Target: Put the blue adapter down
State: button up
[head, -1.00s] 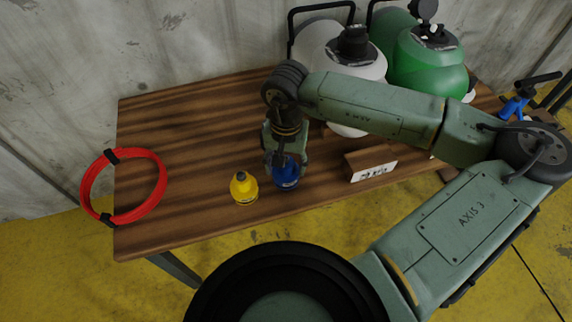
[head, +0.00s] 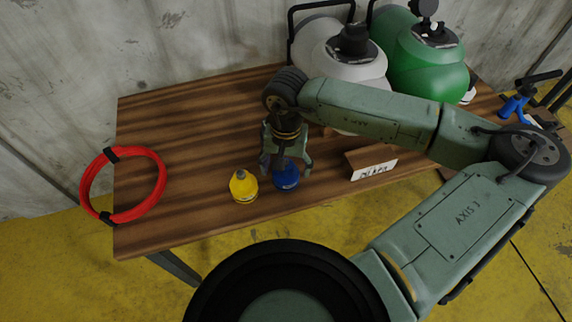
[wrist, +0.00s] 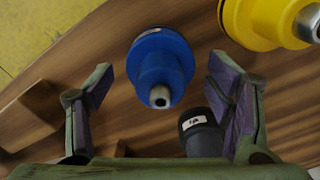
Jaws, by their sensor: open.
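The blue adapter (head: 287,178) stands on the wooden table (head: 190,150) near its front edge. In the wrist view the blue adapter (wrist: 160,62) shows its metal tip towards the camera, with a gap to each finger. My gripper (head: 285,172) is open around or just above it; its two fingers (wrist: 165,92) are spread wide on either side. A yellow adapter (head: 243,187) stands just left of the blue one, and it also shows at the upper right of the wrist view (wrist: 262,22).
A red hose ring (head: 123,186) hangs over the table's left edge. A wooden block with a label (head: 371,164) stands to the right of the blue adapter. White (head: 343,62) and green (head: 428,60) tanks stand at the back right.

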notch_tip(320, 180, up, 12)
jog(key=shift+r+b, duration=0.2)
jog(key=shift+b, duration=0.15)
dwell(2.0)
